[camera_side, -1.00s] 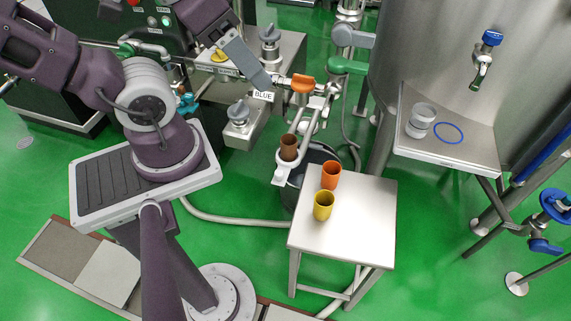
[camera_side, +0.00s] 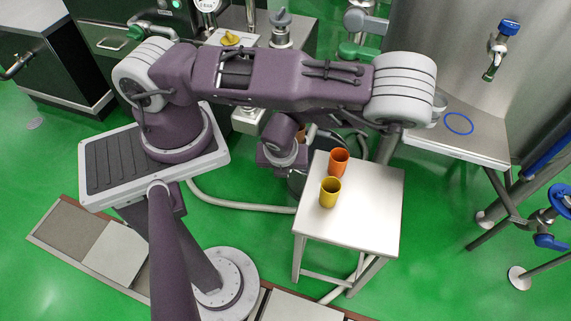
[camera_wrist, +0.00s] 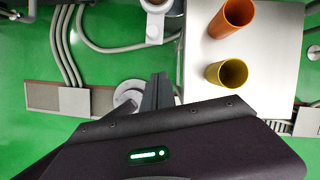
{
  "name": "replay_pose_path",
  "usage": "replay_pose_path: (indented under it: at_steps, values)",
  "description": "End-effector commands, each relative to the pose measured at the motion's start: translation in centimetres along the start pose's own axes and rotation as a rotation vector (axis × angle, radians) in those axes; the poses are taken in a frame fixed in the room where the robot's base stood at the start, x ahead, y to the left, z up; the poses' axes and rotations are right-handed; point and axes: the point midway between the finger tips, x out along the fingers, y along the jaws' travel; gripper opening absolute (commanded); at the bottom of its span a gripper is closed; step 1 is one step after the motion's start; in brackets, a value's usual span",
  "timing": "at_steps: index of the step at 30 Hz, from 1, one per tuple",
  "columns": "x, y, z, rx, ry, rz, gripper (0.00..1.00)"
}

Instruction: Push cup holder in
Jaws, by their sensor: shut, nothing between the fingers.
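The cup holder (camera_wrist: 154,32), a pale ring with a flat tab, shows at the top of the wrist view, cut off by the edge. A cup stands in its ring, only partly in view. In the side view my arm hides most of the holder. My gripper (camera_wrist: 158,78) is shut and empty, its dark fingertips pointing up in the wrist view, below the holder's tab and apart from it in the picture. In the side view the fingertips are hidden behind my wrist.
An orange cup (camera_side: 339,161) and a yellow cup (camera_side: 330,192) stand on the small white table (camera_side: 368,210), close to my wrist. A metal shelf (camera_side: 470,138) with a blue ring (camera_side: 459,123) is at the right. Hoses (camera_side: 240,207) run across the green floor.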

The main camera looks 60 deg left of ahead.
Motion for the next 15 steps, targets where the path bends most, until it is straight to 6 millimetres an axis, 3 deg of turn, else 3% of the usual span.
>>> replay_pose_path:
  at_steps: [10, 15]
  values:
    - [3.1, 0.5, 0.1, 0.016, -0.001, 0.006, 0.00]
    - [7.1, 0.5, 0.0, 0.024, -0.003, 0.005, 0.00]
